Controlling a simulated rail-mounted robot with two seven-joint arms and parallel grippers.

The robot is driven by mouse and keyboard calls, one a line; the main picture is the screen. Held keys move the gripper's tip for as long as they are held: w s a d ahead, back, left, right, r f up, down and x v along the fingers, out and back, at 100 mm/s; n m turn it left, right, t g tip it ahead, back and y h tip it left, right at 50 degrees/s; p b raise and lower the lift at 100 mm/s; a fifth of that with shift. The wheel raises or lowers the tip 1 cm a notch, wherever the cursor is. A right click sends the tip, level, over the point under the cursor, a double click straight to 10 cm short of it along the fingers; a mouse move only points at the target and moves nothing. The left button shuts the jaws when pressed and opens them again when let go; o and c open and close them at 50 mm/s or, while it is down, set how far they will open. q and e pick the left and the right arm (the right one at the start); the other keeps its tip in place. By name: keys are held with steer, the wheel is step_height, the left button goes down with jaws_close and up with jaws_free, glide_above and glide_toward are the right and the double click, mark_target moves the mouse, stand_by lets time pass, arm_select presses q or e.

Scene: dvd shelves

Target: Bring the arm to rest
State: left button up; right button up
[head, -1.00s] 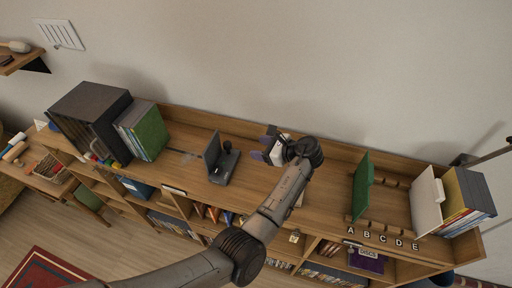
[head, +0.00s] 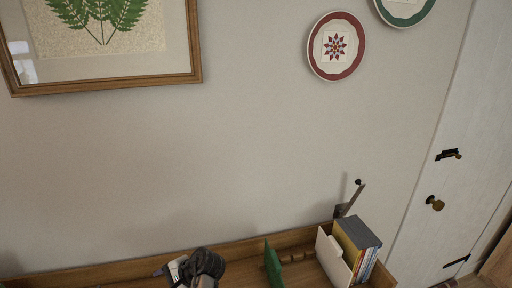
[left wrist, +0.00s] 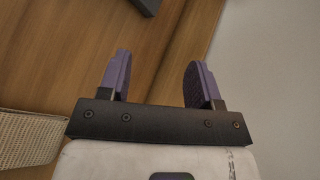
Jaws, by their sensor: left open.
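My left gripper (left wrist: 156,75) is open and empty in the left wrist view, its two purple fingers spread apart. Wood grain of the shelf unit (left wrist: 60,60) lies behind the fingers, with the pale wall to the right. In the head view my left gripper (head: 165,270) shows only in part at the bottom edge, beside my dark wrist joint, over the shelf top (head: 120,270). Most of the arm is out of the picture. My right gripper is in neither view.
A green divider (head: 272,264), a white divider (head: 332,257) and a row of cases (head: 358,240) stand at the shelf's right end. A dark object (left wrist: 146,5) lies beyond the fingers. A woven beige item (left wrist: 28,138) is at left. A framed picture (head: 196,50) hangs above.

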arm_select(q)
step_height(320, 180, up, 13)
steer(key=w+d+n+t+h, duration=0.1)
steer(key=d+n+t+h, duration=0.2)
steer(key=n+t+h, duration=0.5)
steer(key=s+r+n+t+p, duration=0.1)
steer(key=s+t+p, duration=0.1)
steer(key=s, duration=0.3)
steer(key=s+f+m+g+h+p, duration=0.1)
steer(key=s+f, duration=0.5)
steer(key=s, duration=0.6)
steer(key=s+d+f+m+g+h+p, duration=0.1)
steer(key=s+f, duration=0.5)
steer(key=s, duration=0.6)
steer(key=s+f+m+g+h+p, duration=0.1)
steer(key=s+f+g+p, duration=0.2)
steer(key=s, duration=0.9)
step_height(320, 180, down, 3)
steer(key=shift+s+d+f+g+p, duration=0.1)
steer(key=shift+s+d+g+p, duration=0.25)
steer(key=shift+g, duration=0.55)
steer(key=shift+a, duration=0.15)
